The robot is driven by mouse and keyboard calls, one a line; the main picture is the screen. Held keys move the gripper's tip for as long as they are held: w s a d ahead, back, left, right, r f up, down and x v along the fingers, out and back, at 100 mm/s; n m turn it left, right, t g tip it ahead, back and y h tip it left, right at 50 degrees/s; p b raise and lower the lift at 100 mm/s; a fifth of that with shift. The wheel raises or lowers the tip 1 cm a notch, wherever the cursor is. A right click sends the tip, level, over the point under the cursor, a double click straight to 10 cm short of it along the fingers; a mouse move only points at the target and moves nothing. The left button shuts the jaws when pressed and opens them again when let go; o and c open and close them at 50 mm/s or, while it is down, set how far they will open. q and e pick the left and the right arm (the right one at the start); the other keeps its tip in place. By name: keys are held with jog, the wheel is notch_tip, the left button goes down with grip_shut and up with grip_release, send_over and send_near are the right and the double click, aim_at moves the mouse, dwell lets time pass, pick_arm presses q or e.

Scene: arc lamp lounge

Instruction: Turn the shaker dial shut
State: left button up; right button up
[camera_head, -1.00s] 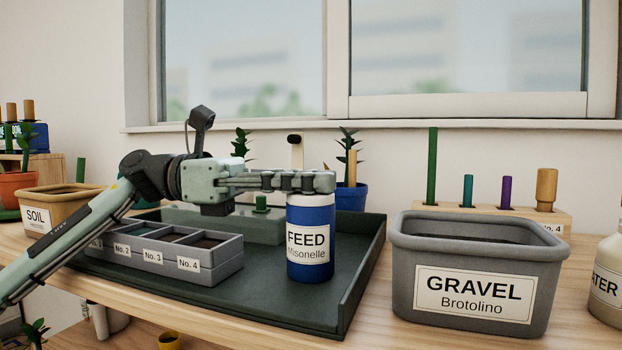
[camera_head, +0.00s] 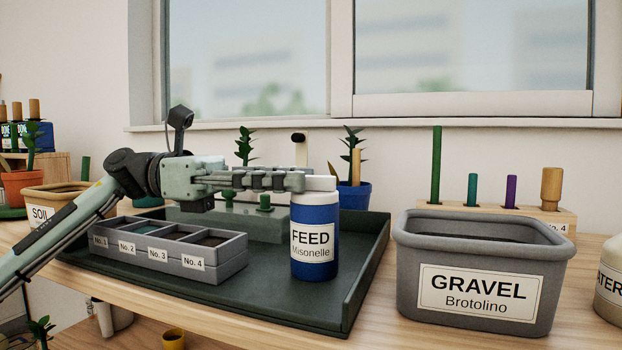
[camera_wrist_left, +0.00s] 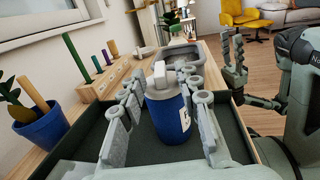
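The shaker (camera_head: 315,240) is a blue bottle with a FEED label and a white top. It stands upright on the dark green tray (camera_head: 357,275). In the left wrist view its white dial (camera_wrist_left: 160,75) has a raised bar across it. My left gripper (camera_head: 303,181) is level with the white top, at its left side in the head view. In the left wrist view its fingers (camera_wrist_left: 163,100) are spread to either side of the shaker, with nothing held between them. My right gripper (camera_wrist_left: 233,58) shows at the upper right of that view, fingers up, empty and apart.
A grey gravel bin (camera_head: 482,275) stands right of the tray. A numbered seed box (camera_head: 165,255) sits on the tray under my left arm. A blue plant pot (camera_head: 354,195) and a wooden rack with pegs (camera_head: 560,215) stand behind.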

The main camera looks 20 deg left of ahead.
pick_arm(q)
jog(key=a, duration=0.5)
jog(key=s+a, duration=0.1)
jog(key=a, duration=0.2)
jog(key=shift+a, duration=0.15)
jog(key=shift+s, duration=0.1)
